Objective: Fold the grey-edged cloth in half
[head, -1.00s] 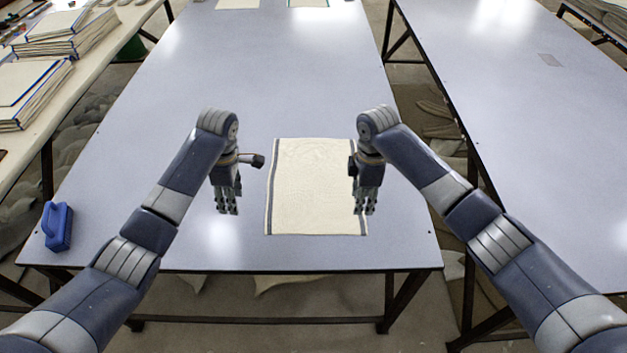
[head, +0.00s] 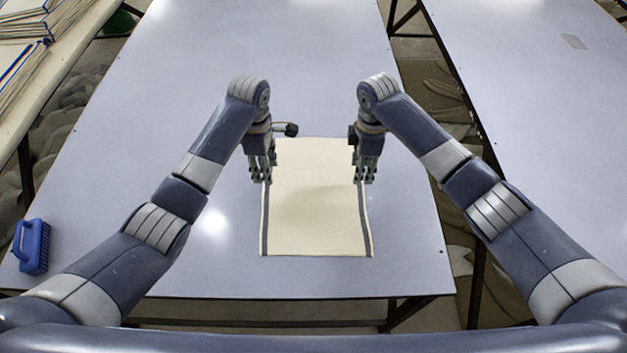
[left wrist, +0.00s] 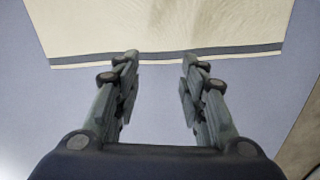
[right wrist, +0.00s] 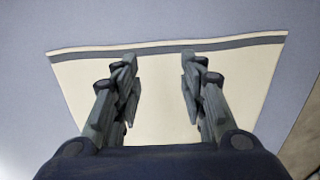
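The cream cloth (head: 315,205) with grey stripes along its left and right edges lies flat on the blue-grey table. My left gripper (head: 262,180) is over its left striped edge in the head view. In the left wrist view my left gripper (left wrist: 158,58) is open, its fingertips at the grey stripe (left wrist: 230,50). My right gripper (head: 362,180) is over the right striped edge. In the right wrist view my right gripper (right wrist: 158,60) is open over the cloth (right wrist: 155,95), just inside the grey stripe (right wrist: 240,42). Neither gripper holds cloth.
The table (head: 190,60) is clear around the cloth. A blue brush (head: 32,246) sits at the front left corner. Stacked cloths (head: 22,22) lie on a side table at the upper left. Another table (head: 560,120) stands to the right, across a gap.

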